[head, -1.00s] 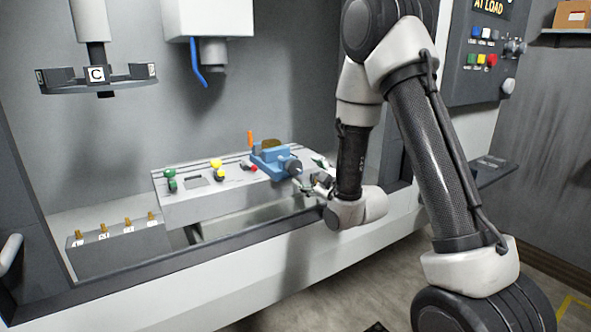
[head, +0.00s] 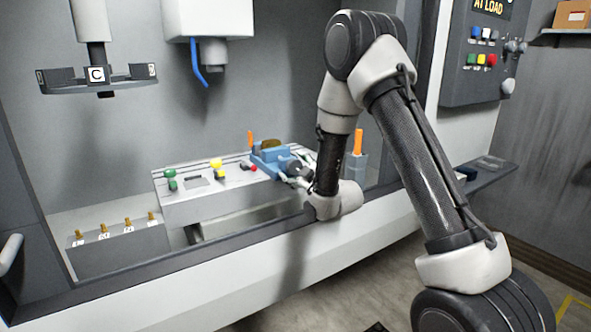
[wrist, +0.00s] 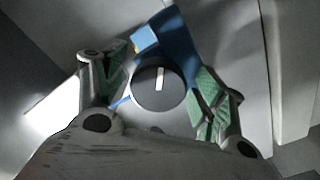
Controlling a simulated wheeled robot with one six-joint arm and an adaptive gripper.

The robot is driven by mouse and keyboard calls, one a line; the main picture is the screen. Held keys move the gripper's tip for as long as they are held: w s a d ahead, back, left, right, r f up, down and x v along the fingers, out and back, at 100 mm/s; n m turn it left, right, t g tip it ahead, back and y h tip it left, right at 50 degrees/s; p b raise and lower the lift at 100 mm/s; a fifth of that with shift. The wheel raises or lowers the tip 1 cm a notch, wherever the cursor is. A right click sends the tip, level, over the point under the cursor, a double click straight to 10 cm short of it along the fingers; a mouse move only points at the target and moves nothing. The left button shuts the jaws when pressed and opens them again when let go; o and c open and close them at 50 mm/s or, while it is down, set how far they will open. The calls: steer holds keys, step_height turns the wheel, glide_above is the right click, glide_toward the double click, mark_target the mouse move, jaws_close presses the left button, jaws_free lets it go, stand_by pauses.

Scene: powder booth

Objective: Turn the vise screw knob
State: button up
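The blue vise (head: 268,163) sits on the machine table in the head view, and part of its blue body (wrist: 180,50) shows in the wrist view. Its screw knob (wrist: 157,89) is a dark round disc with a pale line mark, facing my wrist camera. My gripper (wrist: 162,80) is open, with one green-padded finger on each side of the knob. Narrow gaps seem to show between pads and knob; contact is hard to tell. In the head view, my gripper (head: 299,174) is at the knob end of the vise, partly hidden by my arm.
Green (head: 170,178) and yellow (head: 216,167) knobs stand on the machine table (head: 215,207), left of the vise. An orange-handled tool (head: 358,142) stands in a holder right of my arm. A block with several brass pieces (head: 120,247) is at the lower left.

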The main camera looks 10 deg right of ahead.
steer(key=c, duration=1)
steer(key=shift+m, duration=0.3)
steer(key=m, duration=0.5)
steer(key=shift+a+m, duration=0.1)
steer(key=shift+m, duration=0.2)
steer(key=m, duration=0.5)
steer(key=shift+s+a, duration=0.1)
steer(key=m, duration=0.7)
steer(key=shift+a+m, duration=0.15)
steer(key=shift+m, duration=0.15)
steer(key=m, duration=0.6)
steer(key=shift+r+m, duration=0.1)
steer(key=shift+m, duration=0.3)
